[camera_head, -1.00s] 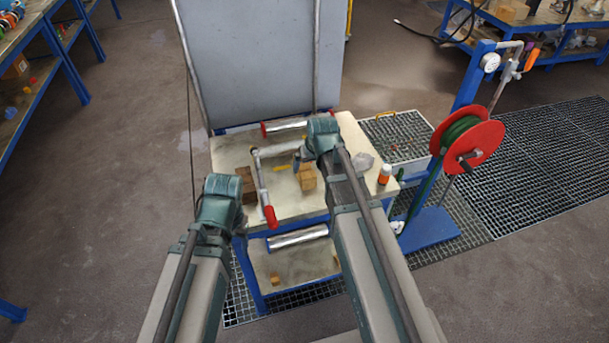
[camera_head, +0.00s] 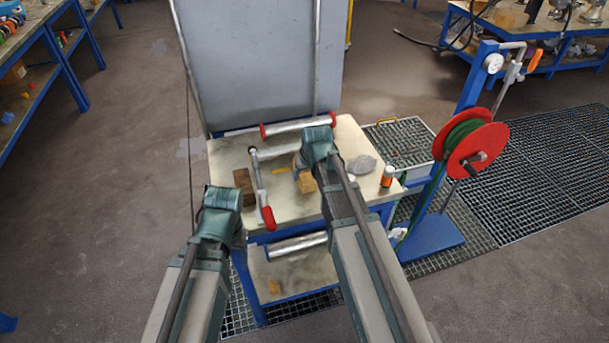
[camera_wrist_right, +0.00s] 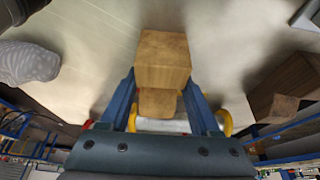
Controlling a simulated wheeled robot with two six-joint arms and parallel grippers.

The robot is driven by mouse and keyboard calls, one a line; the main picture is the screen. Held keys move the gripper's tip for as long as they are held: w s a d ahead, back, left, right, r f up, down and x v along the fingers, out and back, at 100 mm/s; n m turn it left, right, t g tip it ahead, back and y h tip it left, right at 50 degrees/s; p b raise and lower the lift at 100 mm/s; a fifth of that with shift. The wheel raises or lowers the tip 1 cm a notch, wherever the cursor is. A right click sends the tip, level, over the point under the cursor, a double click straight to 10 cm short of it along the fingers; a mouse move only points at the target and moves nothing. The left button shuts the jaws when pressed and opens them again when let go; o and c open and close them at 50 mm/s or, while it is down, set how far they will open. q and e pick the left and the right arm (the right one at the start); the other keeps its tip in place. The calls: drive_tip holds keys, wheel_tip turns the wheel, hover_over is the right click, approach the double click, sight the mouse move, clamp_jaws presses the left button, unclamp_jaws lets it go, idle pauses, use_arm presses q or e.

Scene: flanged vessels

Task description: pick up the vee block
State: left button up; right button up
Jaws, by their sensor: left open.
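A light-brown wooden block (camera_head: 306,183) stands on the bench top, partly hidden by my right gripper (camera_head: 308,165). It may be the vee block, but I cannot make out a V groove. In the right wrist view, this block (camera_wrist_right: 163,62) lies between the two blue fingers of my right gripper (camera_wrist_right: 161,84). The fingers flank it closely; contact is unclear. A darker brown block (camera_head: 243,186) stands at the left of the bench and also shows at the right of the wrist view (camera_wrist_right: 283,92). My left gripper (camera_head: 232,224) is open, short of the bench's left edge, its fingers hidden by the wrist.
The bench top (camera_head: 218,160) also bears a red-ended roller (camera_head: 297,125), a red-handled tool (camera_head: 264,200), a grey lump (camera_head: 361,165) and an orange-and-white bottle (camera_head: 388,176). A grey panel (camera_head: 255,60) rises behind. A red hose reel (camera_head: 476,145) stands right.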

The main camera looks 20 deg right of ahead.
clamp_jaws()
use_arm(q)
drive_tip(key=shift+r, duration=0.15)
use_arm(e)
drive_tip(key=shift+r, duration=0.15)
